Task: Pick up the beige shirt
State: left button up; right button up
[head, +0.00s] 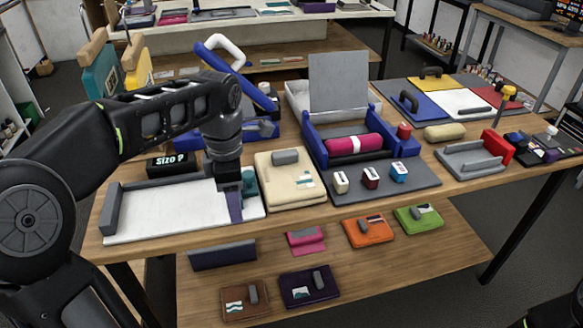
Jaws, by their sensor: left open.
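The beige shirt (274,192) lies folded on the table, left of centre. It has a grey handle block on top and a small green and white print near its right front edge. My left gripper (241,194) points down just left of the shirt, over the right part of a white board (160,215). Its fingers are open with nothing visible between them, and they look apart from the shirt. My right gripper is not in view; a dark piece shows at the lower right corner.
A grey mat (425,190) with a pink roll (355,145) in a blue frame and several small numbered blocks lies right of the shirt. A black "Size ?" box (171,165) stands behind the board. Several folded shirts, including an orange one (369,232), lie on the lower shelf.

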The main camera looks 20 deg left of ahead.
aim_at(289, 177)
jog(key=i, duration=0.9)
